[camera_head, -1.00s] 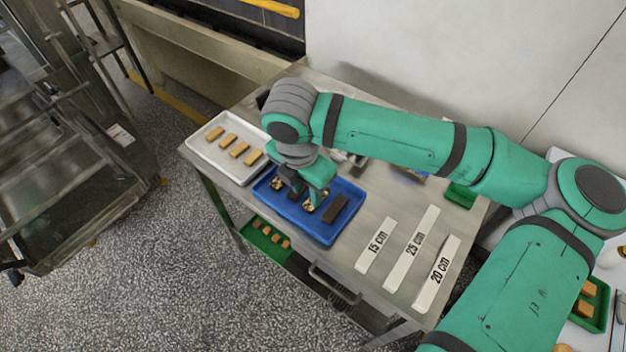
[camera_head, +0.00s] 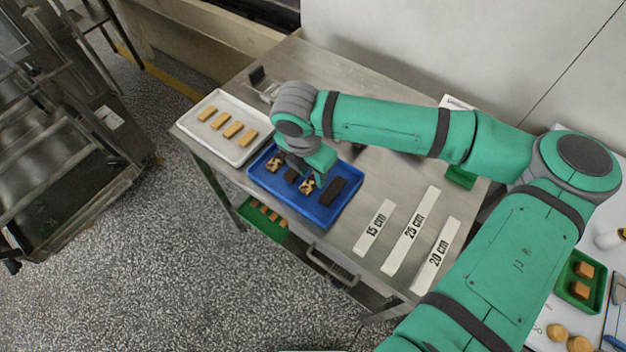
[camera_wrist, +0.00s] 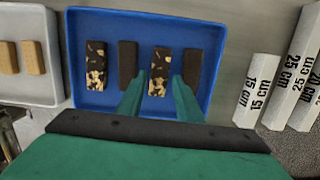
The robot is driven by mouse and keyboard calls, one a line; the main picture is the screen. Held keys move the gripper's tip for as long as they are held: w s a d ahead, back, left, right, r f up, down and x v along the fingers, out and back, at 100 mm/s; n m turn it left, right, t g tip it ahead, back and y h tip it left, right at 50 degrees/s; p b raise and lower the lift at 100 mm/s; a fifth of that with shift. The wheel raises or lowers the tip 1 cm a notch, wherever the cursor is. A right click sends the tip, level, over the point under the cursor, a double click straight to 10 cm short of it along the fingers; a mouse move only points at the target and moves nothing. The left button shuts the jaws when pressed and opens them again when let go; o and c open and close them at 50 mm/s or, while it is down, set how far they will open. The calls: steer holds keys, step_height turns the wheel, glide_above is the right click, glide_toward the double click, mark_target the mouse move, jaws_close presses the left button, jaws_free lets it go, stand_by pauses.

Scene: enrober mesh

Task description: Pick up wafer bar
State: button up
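The blue tray (camera_head: 305,211) holds two dark brown bars and two dark bars with pale speckles, side by side. In the wrist view they show as the left speckled bar (camera_wrist: 96,65), a dark bar (camera_wrist: 127,62), the right speckled bar (camera_wrist: 158,72) and another dark bar (camera_wrist: 193,66). Several plain tan bars (camera_head: 233,130) lie in the white tray (camera_head: 225,103) to the left. Which bar is the wafer bar is not marked. My gripper (camera_wrist: 158,82) is open, its fingers to either side of the right speckled bar in view; I cannot tell whether they touch it.
Flat strips labelled 15 cm (camera_head: 373,229), 25 cm (camera_head: 410,231) and 20 cm (camera_head: 437,256) lie right of the blue tray on the steel table (camera_head: 385,175). A green tray (camera_head: 262,217) with tan pieces is below the table's front edge.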

mark_target(314, 181)
steer(key=shift+w+d+f, duration=0.1)
steer(key=shift+w+f, duration=0.05)
steer(key=shift+f, duration=0.5)
steer(key=shift+w+d+f, duration=0.1)
steer(key=shift+w+f, duration=0.05)
steer(key=shift+f, duration=0.45)
steer(key=shift+f, duration=0.15)
steer(key=c, duration=0.6)
